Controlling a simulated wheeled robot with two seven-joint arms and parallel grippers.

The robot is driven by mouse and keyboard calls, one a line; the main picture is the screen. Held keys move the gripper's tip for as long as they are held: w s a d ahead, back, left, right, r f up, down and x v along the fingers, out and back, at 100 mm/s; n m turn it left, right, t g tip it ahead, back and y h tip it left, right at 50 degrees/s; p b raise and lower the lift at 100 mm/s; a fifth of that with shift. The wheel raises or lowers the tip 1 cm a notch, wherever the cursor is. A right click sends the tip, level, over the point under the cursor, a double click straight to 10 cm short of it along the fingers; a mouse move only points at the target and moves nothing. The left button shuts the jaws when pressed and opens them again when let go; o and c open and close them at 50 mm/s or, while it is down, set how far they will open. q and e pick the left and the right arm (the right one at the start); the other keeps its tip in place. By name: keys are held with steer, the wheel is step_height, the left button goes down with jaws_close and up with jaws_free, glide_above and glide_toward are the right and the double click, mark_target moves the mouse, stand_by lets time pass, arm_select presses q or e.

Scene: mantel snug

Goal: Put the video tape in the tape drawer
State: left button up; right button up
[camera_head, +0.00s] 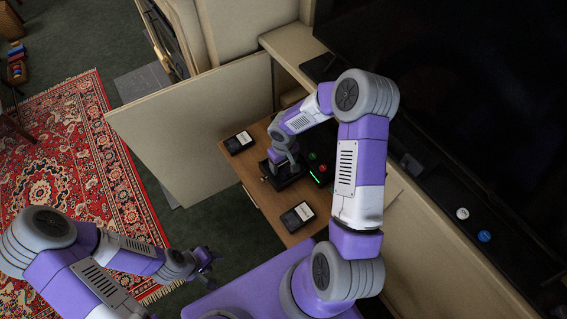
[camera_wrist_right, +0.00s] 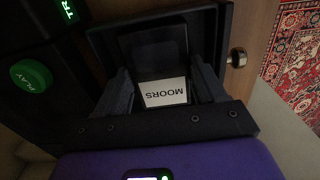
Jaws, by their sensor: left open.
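A tape with a white label reading MOORS (camera_wrist_right: 163,93) lies between the two fingers of my right gripper (camera_wrist_right: 165,88) in the right wrist view. Around it is an open black tray (camera_wrist_right: 150,33) with a silver knob (camera_wrist_right: 237,57) beside it. I cannot tell whether the fingers press on the tape. In the head view my right gripper (camera_head: 284,163) is low over the tray, and the tape there is hidden. Two other black tapes with white labels, one at the back (camera_head: 239,142) and one at the front (camera_head: 298,215), lie on the wooden surface. My left gripper (camera_head: 205,262) is open and empty.
A dark player with red and green buttons (camera_head: 319,170) stands right of the tray; its green PLAY button (camera_wrist_right: 31,76) shows in the wrist view. A pale cabinet door (camera_head: 200,125) stands open at left. A large dark screen (camera_head: 450,80) fills the right.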

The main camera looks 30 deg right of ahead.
mark_target(284, 166)
steer(key=shift+o, duration=0.6)
steer(key=shift+r, duration=0.15)
step_height(284, 166, up, 12)
steer(key=p, duration=0.4)
steer(key=shift+p, duration=0.35)
steer(key=shift+s, duration=0.1)
